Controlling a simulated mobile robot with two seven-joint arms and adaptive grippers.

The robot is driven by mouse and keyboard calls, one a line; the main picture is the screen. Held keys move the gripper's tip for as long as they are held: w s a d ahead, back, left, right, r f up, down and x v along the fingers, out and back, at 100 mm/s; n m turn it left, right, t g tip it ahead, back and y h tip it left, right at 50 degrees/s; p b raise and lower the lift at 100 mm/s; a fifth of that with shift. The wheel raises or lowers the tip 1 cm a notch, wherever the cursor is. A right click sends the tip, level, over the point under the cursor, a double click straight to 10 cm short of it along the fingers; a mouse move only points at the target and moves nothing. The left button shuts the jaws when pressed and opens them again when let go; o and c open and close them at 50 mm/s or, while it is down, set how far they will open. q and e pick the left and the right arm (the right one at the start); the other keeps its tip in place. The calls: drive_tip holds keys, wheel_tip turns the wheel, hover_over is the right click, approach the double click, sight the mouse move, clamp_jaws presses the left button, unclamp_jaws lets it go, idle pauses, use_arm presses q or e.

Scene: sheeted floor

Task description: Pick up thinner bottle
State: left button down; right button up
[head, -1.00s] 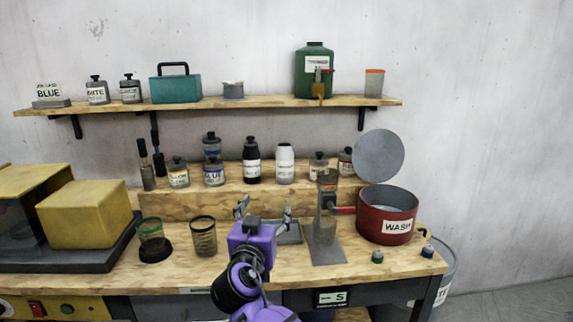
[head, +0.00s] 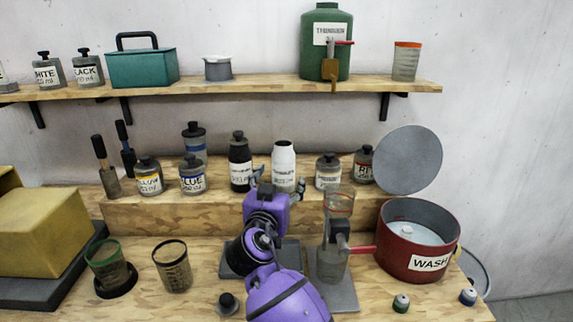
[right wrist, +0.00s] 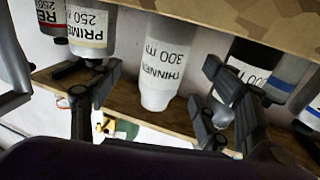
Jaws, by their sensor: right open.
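The thinner bottle (head: 284,162) is white with a white label and stands upright on the raised wooden step. In the right wrist view, which is upside down, the bottle (right wrist: 160,62) is labelled "THINNER 300 ml". My right gripper (head: 279,184) is just in front of the bottle in the head view. In the right wrist view its open fingers (right wrist: 158,75) show on either side of the bottle, with gaps between them and it. The bottle's lower part is partly hidden by the gripper in the head view. My left gripper is not in view.
A black bottle (head: 240,165) stands left of the thinner, and a primer jar (head: 328,172) stands close on its right. A clear dispenser (head: 338,205) and red wash tub (head: 418,258) are at the right. The shelf (head: 220,88) runs above.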

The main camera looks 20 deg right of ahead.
sight(281, 169)
drive_tip(key=shift+w+d+r, duration=0.35)
drive_tip(key=shift+w+d, duration=0.05)
drive_tip(key=shift+w, duration=0.25)
drive_tip(key=w, duration=0.1)
drive_tip(key=w+d+p, duration=0.1)
drive_tip(key=w, duration=0.1)
drive_tip(key=w+r, duration=0.1)
drive_tip(key=shift+w+d+r, duration=0.1)
drive_tip(key=shift+w+d, duration=0.05)
drive_tip(key=shift+d, duration=0.2)
drive_tip(key=shift+w+d+f+p, duration=0.2)
drive_tip(key=shift+w+d+p, duration=0.1)
drive_tip(key=shift+w, duration=0.1)
drive_tip(key=c, duration=1.6)
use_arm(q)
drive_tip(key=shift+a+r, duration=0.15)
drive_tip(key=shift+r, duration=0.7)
use_arm(e)
drive_tip(key=shift+r, duration=0.1)
drive_tip(key=shift+c, duration=0.5)
drive_tip(key=shift+r, duration=0.1)
